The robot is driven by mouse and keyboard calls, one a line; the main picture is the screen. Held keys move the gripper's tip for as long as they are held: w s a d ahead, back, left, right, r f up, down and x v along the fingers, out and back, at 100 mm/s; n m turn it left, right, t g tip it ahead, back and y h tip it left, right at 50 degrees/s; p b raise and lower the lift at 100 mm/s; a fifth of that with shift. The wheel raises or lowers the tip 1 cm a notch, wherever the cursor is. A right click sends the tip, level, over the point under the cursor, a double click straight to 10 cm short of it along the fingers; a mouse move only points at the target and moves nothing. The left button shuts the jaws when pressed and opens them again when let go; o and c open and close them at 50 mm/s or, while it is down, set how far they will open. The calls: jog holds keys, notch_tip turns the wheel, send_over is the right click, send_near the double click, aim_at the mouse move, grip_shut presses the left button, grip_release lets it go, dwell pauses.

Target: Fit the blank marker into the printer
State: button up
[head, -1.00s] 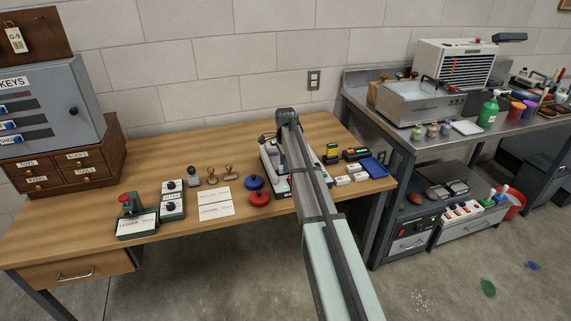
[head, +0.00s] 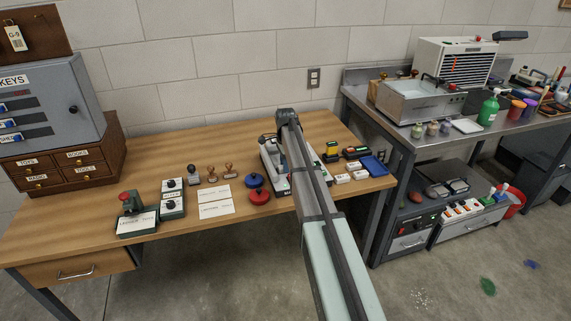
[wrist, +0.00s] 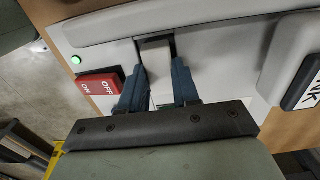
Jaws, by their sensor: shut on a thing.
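The printer (wrist: 100,47) is a white machine with a dark slot in its face, a green light and a red ON/OFF switch (wrist: 100,84). In the head view the printer (head: 271,158) stands on the wooden desk, largely hidden by my arm. My gripper (wrist: 159,66) is shut, its two blue fingers on either side of a pale grey block, which looks like the blank marker (wrist: 155,50). The block is at the dark slot; how deep it sits cannot be told. My gripper is hidden behind my arm in the head view.
Red and blue round pads (head: 259,197), stamps (head: 212,173) and white cards (head: 214,200) lie left of the printer. Small boxes (head: 342,178) and a blue tray (head: 373,166) lie to its right. An INK-labelled part (wrist: 300,80) is right of the slot.

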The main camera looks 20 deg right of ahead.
jog(key=o, duration=1.1)
jog(key=shift+r, duration=0.1)
notch_tip(320, 180, up, 14)
jog(key=shift+f, duration=0.2)
